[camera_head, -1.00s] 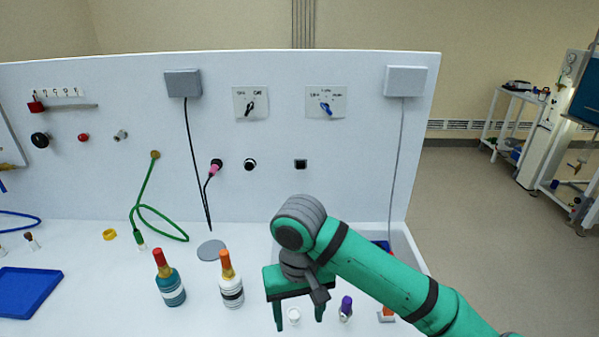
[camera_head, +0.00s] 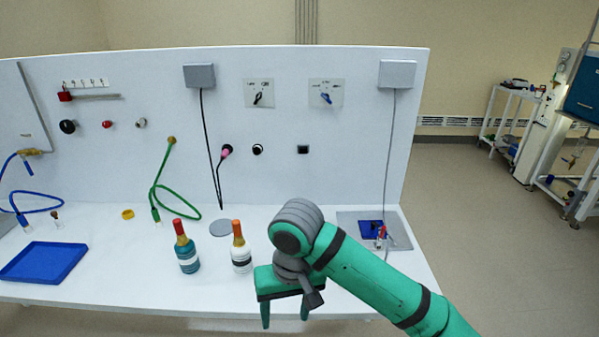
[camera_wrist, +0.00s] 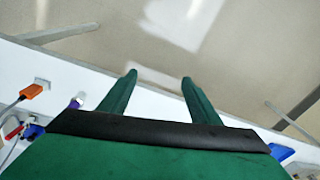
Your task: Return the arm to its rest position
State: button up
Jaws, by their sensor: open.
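My gripper (camera_head: 285,314) is green with two fingers pointing down, at the front edge of the white bench (camera_head: 140,270) in the head view. Its fingers are apart with nothing between them. In the wrist view my gripper (camera_wrist: 158,82) is over the bench's edge, with bare floor beyond the fingertips. My green arm reaches in from the lower right.
A teal bottle (camera_head: 187,252) and a white bottle (camera_head: 241,254) stand left of my gripper. A blue tray (camera_head: 42,262) lies at the left. A grey panel (camera_head: 400,230) with a small blue tray is at the right. Open floor (camera_head: 480,230) lies to the right.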

jog(key=w+a+r+m+t+y, duration=0.1)
jog(key=w+a+t+y, duration=0.2)
jog(key=a, duration=0.4)
jog(key=w+a+m+t+y, duration=0.1)
jog(key=a+t+y, duration=0.2)
jog(key=a+y, duration=0.35)
jog(key=w+a+r+m+t+y, duration=0.1)
jog(key=w+a+t+y, duration=0.15)
jog(key=a, duration=0.65)
jog(key=s+d+f+m+t+h, duration=0.8)
jog(key=s+d+f, duration=0.5)
jog(key=f, duration=0.4)
jog(key=s+d+n+h, duration=0.1)
jog(key=s+d, duration=0.3)
jog(key=s, duration=0.4)
jog(key=s+d+f+n+g+h, duration=0.1)
jog(key=s+d+n+h, duration=0.1)
jog(key=s+d+n, duration=0.2)
jog(key=s+d+f+n+h, duration=0.1)
jog(key=s+d, duration=0.3)
jog(key=s, duration=0.7)
jog(key=shift+s+d+n+h, duration=0.35)
jog(key=shift+n+h, duration=0.35)
jog(key=shift+n, duration=0.2)
